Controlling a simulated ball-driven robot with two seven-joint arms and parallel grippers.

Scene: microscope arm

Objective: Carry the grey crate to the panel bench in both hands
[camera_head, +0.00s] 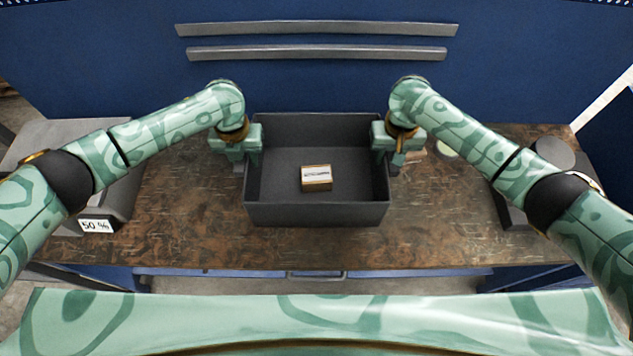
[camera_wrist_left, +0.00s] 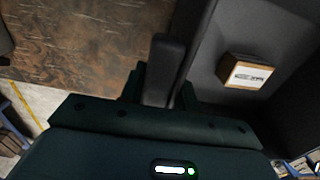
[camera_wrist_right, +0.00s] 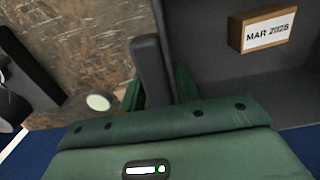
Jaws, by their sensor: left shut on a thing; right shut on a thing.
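The grey crate (camera_head: 317,214) is in the middle of the head view, over the brown bench top (camera_head: 180,200). I cannot tell whether it rests on the bench or hangs just above it. A small wooden block with a white label (camera_head: 316,178) lies inside on its floor. My left gripper (camera_head: 243,160) is shut on the crate's left side, at a dark grip that shows between the fingers in the left wrist view (camera_wrist_left: 165,75). My right gripper (camera_head: 391,158) is shut on the right side, at a like grip in the right wrist view (camera_wrist_right: 150,70).
A grey device with a "50 %" label (camera_head: 97,225) stands at the bench's left. A dark device with a round top (camera_head: 553,155) stands at the right. A pale round thing (camera_head: 446,149) lies near my right gripper. A blue wall with two grey rails (camera_head: 317,52) rises behind.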

